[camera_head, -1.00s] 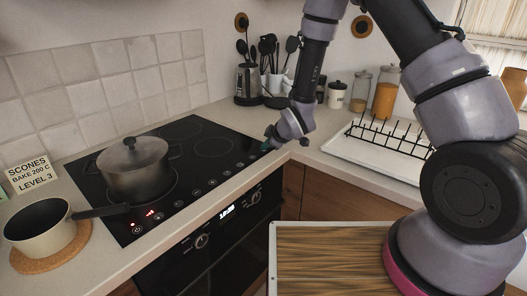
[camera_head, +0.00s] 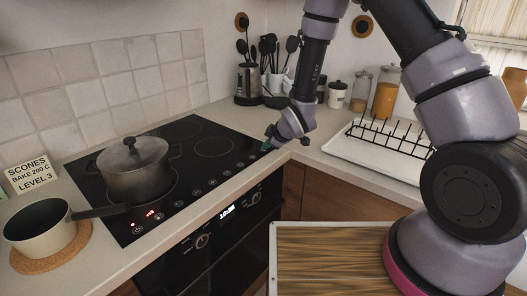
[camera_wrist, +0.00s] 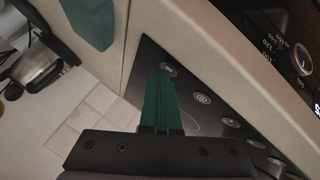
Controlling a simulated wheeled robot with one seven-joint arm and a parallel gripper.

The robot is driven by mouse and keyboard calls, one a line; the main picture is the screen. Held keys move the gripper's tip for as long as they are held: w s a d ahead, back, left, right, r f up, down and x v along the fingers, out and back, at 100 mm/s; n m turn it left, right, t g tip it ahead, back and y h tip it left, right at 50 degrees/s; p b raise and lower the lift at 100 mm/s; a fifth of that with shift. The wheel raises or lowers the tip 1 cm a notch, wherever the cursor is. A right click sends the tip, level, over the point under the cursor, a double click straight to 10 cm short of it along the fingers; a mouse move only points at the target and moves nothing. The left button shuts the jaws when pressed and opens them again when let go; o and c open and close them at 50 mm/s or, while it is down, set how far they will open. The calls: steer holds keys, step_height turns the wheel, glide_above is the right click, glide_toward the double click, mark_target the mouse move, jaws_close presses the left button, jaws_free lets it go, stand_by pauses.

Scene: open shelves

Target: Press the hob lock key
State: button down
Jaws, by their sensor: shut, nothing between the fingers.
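The black glass hob (camera_head: 195,138) lies in the counter, with a row of round touch keys along its front edge. My gripper (camera_head: 266,147) is over the hob's right front corner, at the far end of this row. In the wrist view its teal fingers (camera_wrist: 161,74) are shut and empty. Their tips are beside the end key (camera_wrist: 170,68), which is partly covered, and a ringed key (camera_wrist: 202,98) shows clear to their right. I cannot tell whether the tips touch the glass, or read which key is the lock.
A lidded pot (camera_head: 136,168) stands on the hob's left side, near glowing red digits (camera_head: 150,214). A saucepan (camera_head: 45,226) sits on a cork mat at the left. A drying rack (camera_head: 385,140) is to the right. The oven knobs (camera_head: 202,240) are below the counter edge.

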mark_target(266, 152)
steer(key=shift+r, duration=0.5)
steer(key=shift+r, duration=2.5)
steer(key=shift+w, duration=0.1)
steer(key=s+d+r+m+h, duration=0.1)
steer(key=s+d+r+m, duration=0.3)
steer(key=d+r, duration=0.6)
steer(key=s+d+r+m+h, duration=0.2)
steer(key=d+r+m, duration=0.5)
steer(key=r, duration=0.6)
steer(key=s+d+r+m, duration=0.3)
steer(key=s, duration=0.3)
steer(key=s+d+r+m, duration=0.3)
steer(key=s, duration=0.4)
steer(key=s+d+r+m, duration=0.2)
steer(key=s+d+r, duration=0.1)
steer(key=s, duration=0.4)
steer(key=shift+s+m, duration=0.15)
steer(key=shift+m, duration=0.25)
